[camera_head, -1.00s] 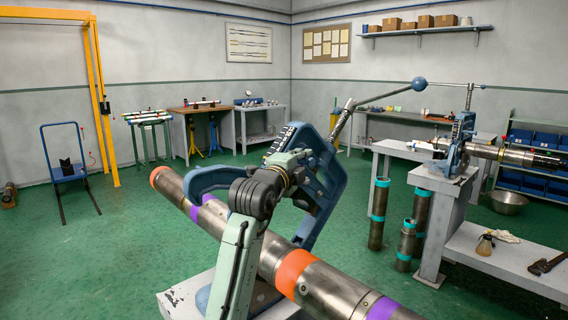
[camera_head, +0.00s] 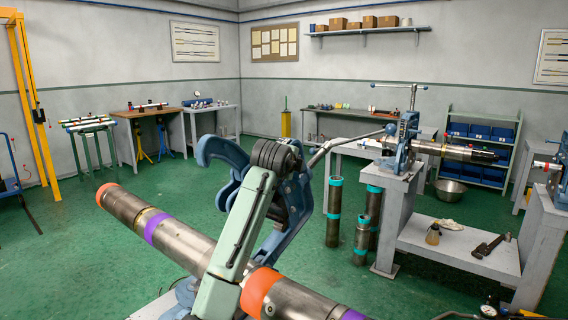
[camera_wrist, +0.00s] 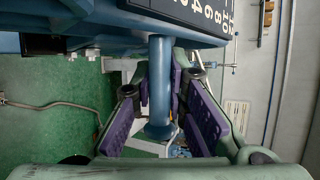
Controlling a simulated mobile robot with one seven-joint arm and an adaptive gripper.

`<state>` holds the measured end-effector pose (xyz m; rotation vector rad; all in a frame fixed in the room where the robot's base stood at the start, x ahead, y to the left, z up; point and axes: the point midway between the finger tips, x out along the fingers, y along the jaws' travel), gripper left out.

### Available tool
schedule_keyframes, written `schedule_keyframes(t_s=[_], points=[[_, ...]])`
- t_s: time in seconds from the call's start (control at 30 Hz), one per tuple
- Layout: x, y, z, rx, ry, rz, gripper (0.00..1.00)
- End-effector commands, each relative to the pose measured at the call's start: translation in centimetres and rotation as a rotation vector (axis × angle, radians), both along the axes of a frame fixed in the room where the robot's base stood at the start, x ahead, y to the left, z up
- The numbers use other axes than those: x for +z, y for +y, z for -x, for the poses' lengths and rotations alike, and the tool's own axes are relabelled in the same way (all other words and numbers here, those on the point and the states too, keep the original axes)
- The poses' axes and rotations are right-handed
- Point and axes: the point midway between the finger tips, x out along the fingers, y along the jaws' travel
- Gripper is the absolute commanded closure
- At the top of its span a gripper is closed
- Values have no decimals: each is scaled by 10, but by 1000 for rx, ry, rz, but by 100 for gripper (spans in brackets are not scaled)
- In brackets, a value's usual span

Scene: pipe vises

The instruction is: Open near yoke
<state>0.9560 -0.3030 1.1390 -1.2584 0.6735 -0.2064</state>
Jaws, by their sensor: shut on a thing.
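The near pipe vise holds a long steel pipe (camera_head: 185,240) with orange and purple bands. Its blue yoke (camera_head: 295,205) leans to the right, and its curved blue hook (camera_head: 222,150) stands up clear above the pipe. A long handle (camera_head: 345,140) reaches from the yoke to the right. In the wrist view my gripper (camera_wrist: 160,110) has its purple pads either side of a blue round bar (camera_wrist: 160,75) with a wider end, and is shut on it. The bar hangs below a dark numbered plate (camera_wrist: 190,12). In the head view my own arm hides the grip.
A second vise (camera_head: 402,145) with a pipe stands on a grey bench (camera_head: 395,183) at right. Upright pipes (camera_head: 334,212) stand on the floor beside it. A wrench (camera_head: 487,246) lies on the low shelf.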

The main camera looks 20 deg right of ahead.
Motion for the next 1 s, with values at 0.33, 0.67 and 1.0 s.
schedule_keyframes(t_s=[0.33,0.67,1.0], points=[[-1,-10,-7,3,19,-31,100],[-1,-11,-7,2,19,-32,100],[-2,-11,-7,1,20,-34,68]])
